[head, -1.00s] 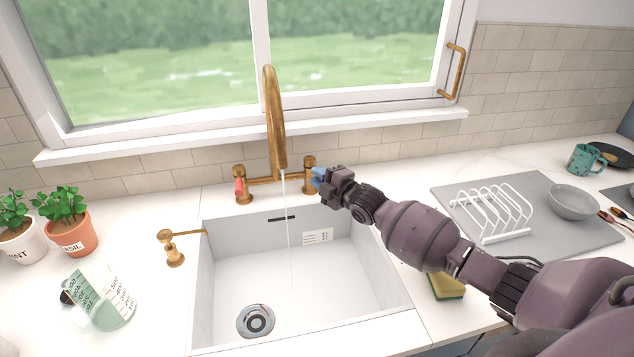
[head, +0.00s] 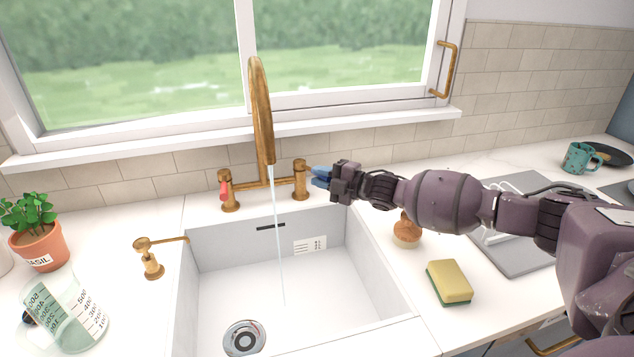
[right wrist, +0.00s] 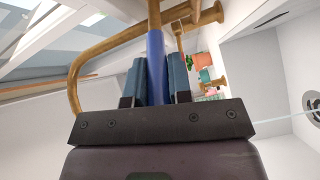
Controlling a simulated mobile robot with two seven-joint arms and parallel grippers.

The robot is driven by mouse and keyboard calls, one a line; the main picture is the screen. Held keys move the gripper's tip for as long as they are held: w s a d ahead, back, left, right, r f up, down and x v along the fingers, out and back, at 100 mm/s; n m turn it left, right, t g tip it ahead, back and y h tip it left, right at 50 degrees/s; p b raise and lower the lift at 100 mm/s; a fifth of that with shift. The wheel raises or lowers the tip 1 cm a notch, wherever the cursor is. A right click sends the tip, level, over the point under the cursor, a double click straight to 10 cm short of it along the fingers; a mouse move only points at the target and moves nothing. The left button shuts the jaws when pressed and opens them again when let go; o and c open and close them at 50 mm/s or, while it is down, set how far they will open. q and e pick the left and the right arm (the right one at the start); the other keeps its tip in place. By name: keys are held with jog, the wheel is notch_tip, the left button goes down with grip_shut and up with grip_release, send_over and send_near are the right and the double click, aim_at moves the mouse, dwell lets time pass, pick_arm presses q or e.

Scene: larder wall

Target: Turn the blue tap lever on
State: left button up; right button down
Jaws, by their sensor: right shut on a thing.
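The brass tap (head: 263,120) stands behind the white sink, and a stream of water (head: 277,240) runs from its spout into the basin. The blue lever (right wrist: 156,62) is on the tap's right-hand valve (head: 301,180). In the right wrist view the lever lies between the two fingers of my right gripper (right wrist: 154,78), which is shut on it. In the head view the right gripper (head: 321,177) reaches in from the right, and its fingers hide much of the lever. My left gripper is not in view.
A red lever (head: 225,189) is on the left valve. A brass soap pump (head: 150,260) and measuring jug (head: 75,315) stand left of the sink. A sponge (head: 449,282) and wooden-topped brush (head: 407,230) lie right of it, below my arm. A drying mat (head: 515,258) is further right.

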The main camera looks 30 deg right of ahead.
jog(key=shift+w+r, duration=0.1)
jog(key=shift+r, duration=0.15)
jog(key=c, duration=1.1)
grip_release()
jog(key=shift+o, duration=0.3)
jog(key=shift+f, duration=0.15)
jog(key=shift+d, duration=0.1)
jog(key=v, duration=1.1)
jog(key=shift+p, duration=0.4)
